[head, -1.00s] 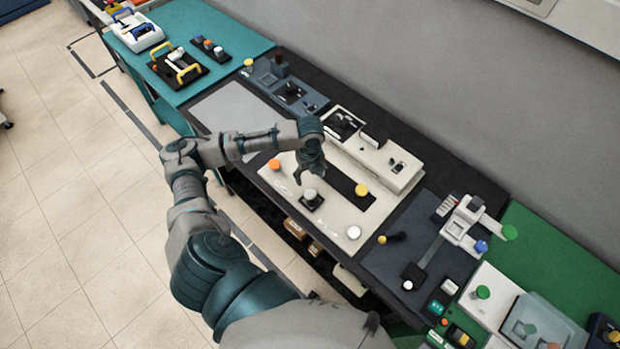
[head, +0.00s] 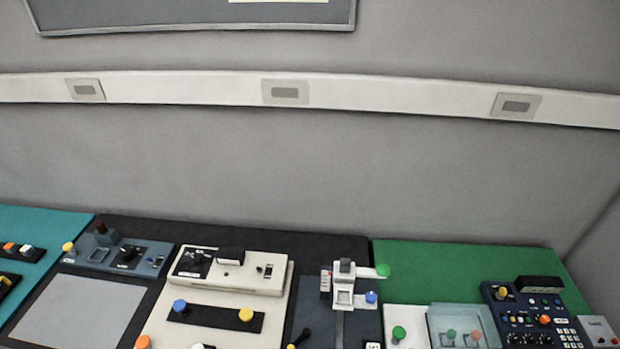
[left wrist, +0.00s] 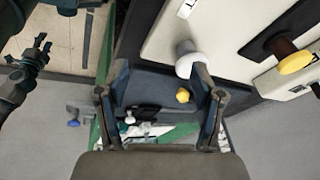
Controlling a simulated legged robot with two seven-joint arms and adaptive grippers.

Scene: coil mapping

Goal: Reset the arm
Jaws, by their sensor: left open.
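My left gripper (left wrist: 160,93) shows in the left wrist view. Its two fingers are wide apart with nothing held between them. A white round knob (left wrist: 188,60) on the cream console (left wrist: 215,30) shows near the right finger. A small yellow knob (left wrist: 183,95) shows between the fingers, beyond them; whether anything touches cannot be told. No arm shows in the head view. There the cream console (head: 275,300) bears a blue knob (head: 180,306) and a yellow knob (head: 246,314) on a black strip.
In the head view, a lever panel (head: 310,325), a green mat (head: 450,258) and a dark blue keypad box (head: 515,318) stand to the right. A grey flat panel (head: 80,310) lies at the left.

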